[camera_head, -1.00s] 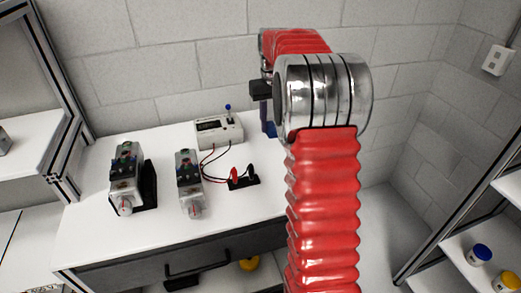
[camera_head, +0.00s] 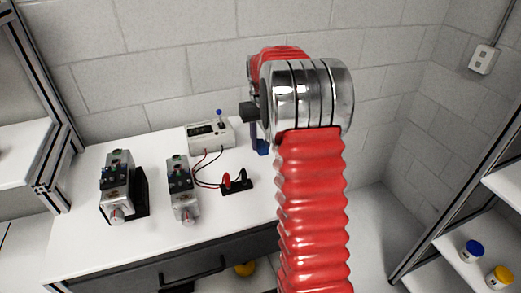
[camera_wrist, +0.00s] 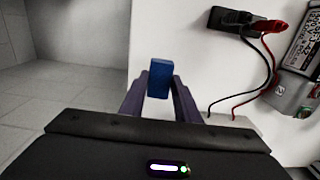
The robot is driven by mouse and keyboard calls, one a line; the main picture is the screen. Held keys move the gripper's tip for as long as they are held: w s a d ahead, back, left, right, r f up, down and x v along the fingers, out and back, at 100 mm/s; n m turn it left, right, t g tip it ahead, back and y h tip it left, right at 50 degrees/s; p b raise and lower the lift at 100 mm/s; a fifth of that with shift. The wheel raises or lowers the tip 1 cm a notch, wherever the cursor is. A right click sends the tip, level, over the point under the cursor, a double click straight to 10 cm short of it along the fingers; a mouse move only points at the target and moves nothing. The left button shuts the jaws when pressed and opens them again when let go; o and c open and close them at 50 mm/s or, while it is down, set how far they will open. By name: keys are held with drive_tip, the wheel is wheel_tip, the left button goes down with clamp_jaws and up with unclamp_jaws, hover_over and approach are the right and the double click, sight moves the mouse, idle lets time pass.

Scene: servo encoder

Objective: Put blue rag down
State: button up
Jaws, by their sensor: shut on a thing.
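The blue rag (camera_wrist: 160,78) is a small, block-shaped blue piece between the fingertips of my gripper (camera_wrist: 159,90) in the wrist view. The gripper is shut on it. In the head view, the rag (camera_head: 263,147) shows at the lower end of my gripper (camera_head: 255,138), near the right back part of the white worktop (camera_head: 150,255). The arm partly hides this area. I cannot tell whether the rag touches the worktop.
A meter box (camera_head: 210,135) with red and black leads stands left of the gripper. The leads run to a black clip holder (camera_head: 237,188). Two servo units (camera_head: 117,190) (camera_head: 182,190) stand further left. Right of the worktop is floor, then a shelf with jars (camera_head: 472,251).

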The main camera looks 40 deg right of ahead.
sight(261, 144)
drive_tip(key=shift+f, duration=1.85)
drive_tip(key=shift+f, duration=0.1)
drive_tip(key=o, duration=0.9)
drive_tip(key=shift+o, duration=0.2)
wheel_tip(261, 144, up, 12)
drive_tip(key=shift+a, duration=0.1)
